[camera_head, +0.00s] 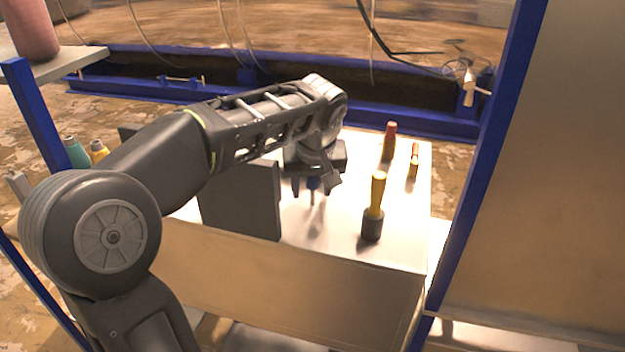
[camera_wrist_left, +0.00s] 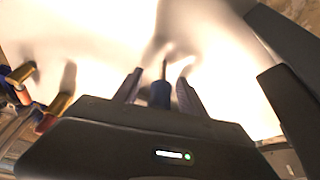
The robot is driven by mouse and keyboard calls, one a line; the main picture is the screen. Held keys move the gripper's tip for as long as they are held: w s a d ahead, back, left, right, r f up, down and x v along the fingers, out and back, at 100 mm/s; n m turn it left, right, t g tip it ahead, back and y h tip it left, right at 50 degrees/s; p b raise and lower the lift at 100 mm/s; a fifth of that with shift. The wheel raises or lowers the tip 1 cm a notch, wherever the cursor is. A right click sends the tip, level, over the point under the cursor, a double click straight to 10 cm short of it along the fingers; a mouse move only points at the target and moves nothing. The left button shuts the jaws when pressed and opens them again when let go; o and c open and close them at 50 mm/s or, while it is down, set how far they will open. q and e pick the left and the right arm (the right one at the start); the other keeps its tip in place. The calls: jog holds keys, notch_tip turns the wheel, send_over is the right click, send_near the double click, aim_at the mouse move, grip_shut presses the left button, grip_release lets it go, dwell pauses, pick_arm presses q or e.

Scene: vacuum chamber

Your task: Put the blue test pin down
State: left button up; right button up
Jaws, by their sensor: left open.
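The blue test pin (camera_head: 313,184) stands upright on the white table top (camera_head: 340,250), with a thin metal tip and a blue body. My left gripper (camera_head: 313,186) is above the table with its fingers pointing down around the pin. In the left wrist view the pin (camera_wrist_left: 160,94) sits between the two fingers of my left gripper (camera_wrist_left: 160,90), with a gap on each side. The fingers are open. The overexposed table makes it hard to tell whether the pin touches the surface. My right gripper is not in view.
A yellow-handled tool with a dark base (camera_head: 373,222) stands right of the gripper. A red-handled tool (camera_head: 389,142) and a small orange-yellow one (camera_head: 414,162) stand behind it. A dark grey panel (camera_head: 240,200) stands left of the gripper. Blue frame posts (camera_head: 495,150) border the table's right.

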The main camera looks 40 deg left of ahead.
pick_arm(q)
grip_shut()
dwell(0.5)
